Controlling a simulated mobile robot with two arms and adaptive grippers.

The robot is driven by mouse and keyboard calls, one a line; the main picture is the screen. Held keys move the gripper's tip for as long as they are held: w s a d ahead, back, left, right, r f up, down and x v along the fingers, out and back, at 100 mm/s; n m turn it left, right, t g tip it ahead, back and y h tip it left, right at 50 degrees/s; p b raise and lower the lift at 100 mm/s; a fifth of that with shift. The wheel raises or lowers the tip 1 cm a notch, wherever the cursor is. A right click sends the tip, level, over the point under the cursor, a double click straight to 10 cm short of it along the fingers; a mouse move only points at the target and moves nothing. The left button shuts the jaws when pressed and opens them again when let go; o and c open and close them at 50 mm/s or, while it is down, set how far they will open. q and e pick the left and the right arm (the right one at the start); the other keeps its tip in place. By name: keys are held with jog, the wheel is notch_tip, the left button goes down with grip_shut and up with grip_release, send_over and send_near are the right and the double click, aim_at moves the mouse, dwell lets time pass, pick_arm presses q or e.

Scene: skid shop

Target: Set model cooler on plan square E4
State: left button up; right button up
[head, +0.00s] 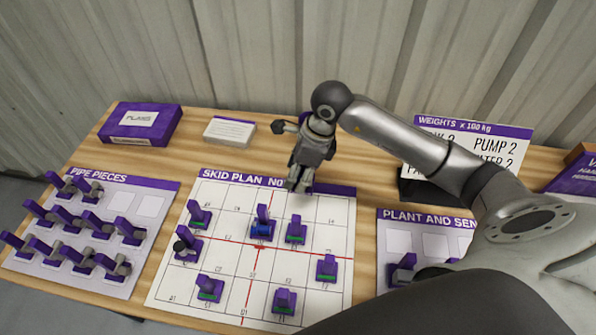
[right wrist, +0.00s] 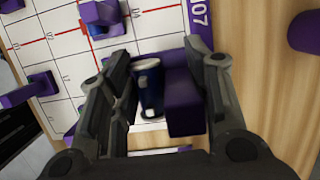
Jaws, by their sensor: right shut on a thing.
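My right gripper (head: 300,182) is over the top edge of the skid plan sheet (head: 335,258), pointing down. In the right wrist view its fingers (right wrist: 165,110) are shut on a model piece with a purple block (right wrist: 184,105) and a dark blue cylinder (right wrist: 148,92). This looks like the model cooler; the head view mostly hides it behind the gripper. The sheet is a white grid with red lines, its square labels too small to read surely, so I cannot tell which square is E4. My left gripper is not in view.
Several purple models stand on the plan, including one with a blue cylinder (head: 263,226) and a green-based one (head: 297,231) near the gripper. The pipe pieces sheet (head: 150,203) lies left, the plant sheet (head: 398,222) right. A purple box (head: 140,125) and a white card box (head: 229,132) stand behind.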

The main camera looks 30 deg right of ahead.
jog(key=shift+f+b, duration=2.55)
jog(key=shift+f, duration=0.15)
jog(key=shift+f+b, duration=1.8)
jog(key=shift+b, duration=0.05)
jog(key=shift+f+b, duration=0.65)
jog(key=shift+b, duration=0.2)
jog(key=o, duration=1.2)
